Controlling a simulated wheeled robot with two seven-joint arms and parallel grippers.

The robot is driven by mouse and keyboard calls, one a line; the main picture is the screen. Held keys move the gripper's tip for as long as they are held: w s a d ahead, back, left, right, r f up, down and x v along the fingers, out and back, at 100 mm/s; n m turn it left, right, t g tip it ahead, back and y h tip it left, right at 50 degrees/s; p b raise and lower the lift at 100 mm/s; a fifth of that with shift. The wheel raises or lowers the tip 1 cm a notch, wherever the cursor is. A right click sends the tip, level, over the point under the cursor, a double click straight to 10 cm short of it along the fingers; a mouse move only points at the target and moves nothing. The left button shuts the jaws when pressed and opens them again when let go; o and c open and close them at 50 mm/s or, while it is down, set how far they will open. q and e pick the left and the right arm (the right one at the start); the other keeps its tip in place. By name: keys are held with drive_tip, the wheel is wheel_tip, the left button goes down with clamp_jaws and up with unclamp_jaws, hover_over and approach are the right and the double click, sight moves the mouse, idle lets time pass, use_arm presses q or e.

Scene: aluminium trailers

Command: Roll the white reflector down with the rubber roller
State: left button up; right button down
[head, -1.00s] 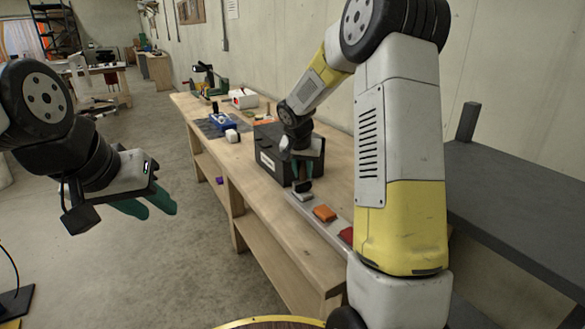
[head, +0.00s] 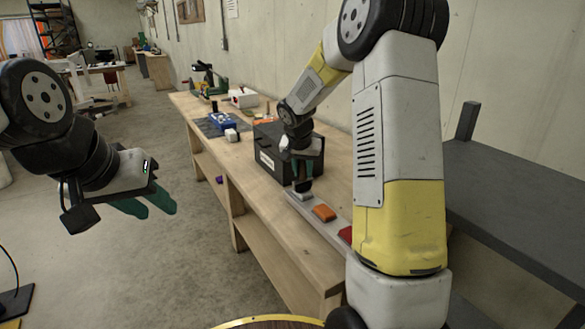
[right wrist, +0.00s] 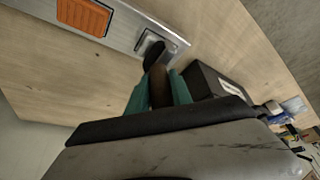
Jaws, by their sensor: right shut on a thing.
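The white reflector (head: 300,197) lies on the aluminium rail (head: 330,225) along the bench's front edge; the right wrist view also shows it (right wrist: 147,41), partly covered by the roller. The rubber roller has a black head (head: 303,186) and a brown handle (right wrist: 160,88). My right gripper (head: 304,172) is shut on the handle, pointing down over the reflector. The roller head (right wrist: 153,55) is at the reflector and appears to touch it; exact contact is hard to tell. My left gripper (head: 147,205) is open and empty, out over the floor left of the bench.
An orange reflector (head: 324,213) and a red one (head: 346,234) sit farther along the rail. A dark box (head: 275,155) stands close behind my right gripper. A blue item (head: 221,122) and a white box (head: 243,98) are farther back. A grey table (head: 520,200) is at right.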

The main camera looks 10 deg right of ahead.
drive_tip(key=shift+w+a, duration=0.15)
drive_tip(key=shift+w, duration=0.2)
drive_tip(key=shift+s+d, duration=0.2)
drive_tip(key=shift+s, duration=0.25)
drive_tip(key=shift+w+a, duration=0.1)
drive_tip(key=shift+w, duration=0.1)
drive_tip(key=shift+w+a, duration=0.1)
drive_tip(key=shift+w, duration=0.15)
drive_tip(key=shift+s, duration=0.15)
drive_tip(key=shift+s+d, duration=0.2)
drive_tip(key=shift+s, duration=0.1)
drive_tip(key=shift+w+a, duration=0.1)
drive_tip(key=shift+w, duration=0.15)
drive_tip(key=shift+w+a, duration=0.1)
drive_tip(key=shift+w, duration=0.1)
drive_tip(key=shift+s, duration=0.25)
idle(0.4)
